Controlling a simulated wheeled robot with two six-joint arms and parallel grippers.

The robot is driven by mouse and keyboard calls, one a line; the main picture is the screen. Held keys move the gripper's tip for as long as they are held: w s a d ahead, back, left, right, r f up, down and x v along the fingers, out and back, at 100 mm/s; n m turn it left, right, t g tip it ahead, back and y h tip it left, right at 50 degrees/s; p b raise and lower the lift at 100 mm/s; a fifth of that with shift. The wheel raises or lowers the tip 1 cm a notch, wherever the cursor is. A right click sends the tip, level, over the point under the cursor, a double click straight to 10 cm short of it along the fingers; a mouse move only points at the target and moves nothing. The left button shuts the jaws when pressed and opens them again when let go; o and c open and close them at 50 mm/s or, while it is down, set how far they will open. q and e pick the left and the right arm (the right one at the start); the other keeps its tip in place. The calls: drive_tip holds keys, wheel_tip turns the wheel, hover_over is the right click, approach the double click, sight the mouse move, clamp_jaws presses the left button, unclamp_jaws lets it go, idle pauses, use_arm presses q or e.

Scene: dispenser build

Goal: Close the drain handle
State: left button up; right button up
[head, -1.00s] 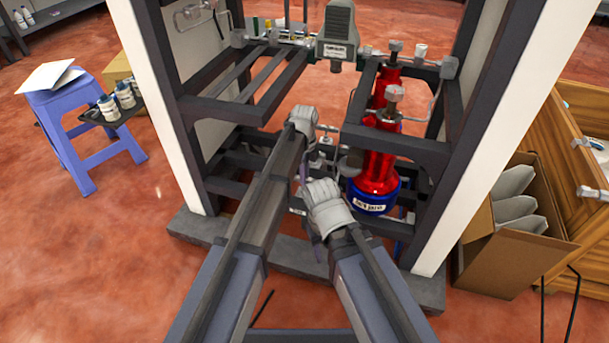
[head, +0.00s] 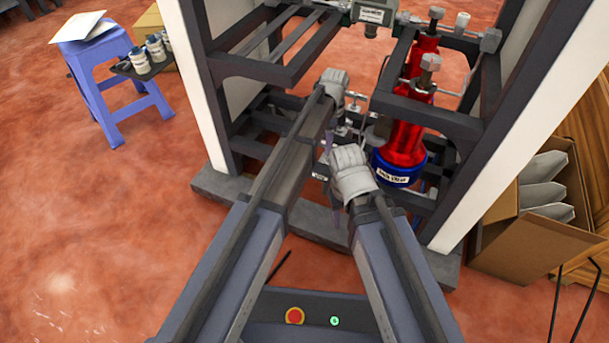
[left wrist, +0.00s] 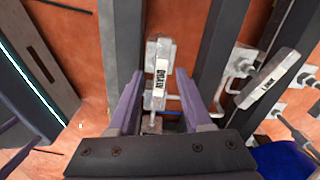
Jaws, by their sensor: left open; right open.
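The drain handle (left wrist: 160,75) is a light grey lever with a white DRAIN label, near the middle of the left wrist view. My left gripper (left wrist: 161,90) is open, with its purple fingers on either side of the handle in that view; I cannot tell whether they touch it. In the head view, my left gripper (head: 328,142) is low inside the dark frame, and I cannot make out the drain handle there. My right gripper (head: 337,212) is lower and nearer; its fingers are mostly hidden by its grey housing.
A second labelled lever (left wrist: 268,85) and pipe fittings lie right of the drain handle. A red cylinder (head: 408,130) with a blue base stands in the frame, right of my grippers. A cardboard box (head: 530,235) is at right, a blue stool (head: 110,70) at left.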

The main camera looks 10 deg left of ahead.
use_arm(q)
drive_tip(key=n, duration=1)
drive_tip(key=shift+n, duration=0.3)
drive_tip(key=n, duration=0.4)
wheel_tip(320, 180, up, 9)
drive_tip(key=n+p, duration=0.1)
drive_tip(key=p, duration=0.8)
drive_tip(key=s+a+r+p, duration=0.1)
drive_tip(key=s+a, duration=0.2)
drive_tip(key=s, duration=1)
drive_tip(key=s+a+r+y+p, duration=0.1)
drive_tip(key=s+a+r+p, duration=0.1)
drive_tip(key=s, duration=1.2)
drive_tip(key=shift+s+a+r, duration=0.3)
drive_tip(key=shift+a, duration=0.4)
